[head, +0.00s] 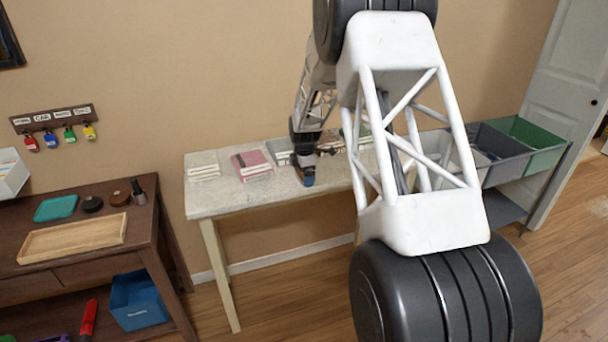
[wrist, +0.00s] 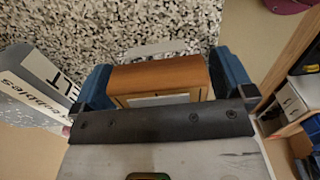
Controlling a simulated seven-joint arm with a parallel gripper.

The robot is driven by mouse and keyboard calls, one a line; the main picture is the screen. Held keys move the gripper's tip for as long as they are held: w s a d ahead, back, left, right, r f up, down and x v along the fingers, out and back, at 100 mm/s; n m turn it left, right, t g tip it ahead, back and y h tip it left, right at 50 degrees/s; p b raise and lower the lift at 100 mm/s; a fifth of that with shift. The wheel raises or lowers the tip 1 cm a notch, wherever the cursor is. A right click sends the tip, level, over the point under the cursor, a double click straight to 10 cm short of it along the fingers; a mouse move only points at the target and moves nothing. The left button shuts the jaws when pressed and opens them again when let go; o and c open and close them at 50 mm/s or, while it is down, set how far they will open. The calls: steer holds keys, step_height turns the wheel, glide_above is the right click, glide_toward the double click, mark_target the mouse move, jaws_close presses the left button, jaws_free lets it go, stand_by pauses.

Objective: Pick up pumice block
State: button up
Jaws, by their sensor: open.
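My gripper (wrist: 165,80) is open, with a blue finger on each side of a brown block-like thing (wrist: 160,76) with a pale front panel. It also shows in the head view (head: 307,178), low over the light worktable (head: 225,203). I cannot tell whether the fingers touch the brown thing. I cannot surely pick out a pumice block; a pale grey patch (wrist: 155,50) lies just beyond the brown thing, partly hidden. In the head view my arm hides part of the table.
White folded items (head: 204,172) and a pink one (head: 251,166) lie on the table's left part. Grey and green bins (head: 530,145) stand at right. A dark side table (head: 95,275) is at left.

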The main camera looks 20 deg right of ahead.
steer(key=c, duration=0.9)
steer(key=shift+c, duration=0.2)
steer(key=shift+r, duration=0.1)
steer(key=shift+r, duration=0.7)
step_height(320, 180, up, 2)
steer(key=shift+r, duration=0.1)
steer(key=s+a+r, duration=0.1)
steer(key=s+a, duration=0.1)
steer(key=s, duration=1.3)
steer(key=shift+s+a, duration=0.35)
steer(key=shift+s, duration=0.05)
steer(key=shift+r, duration=0.1)
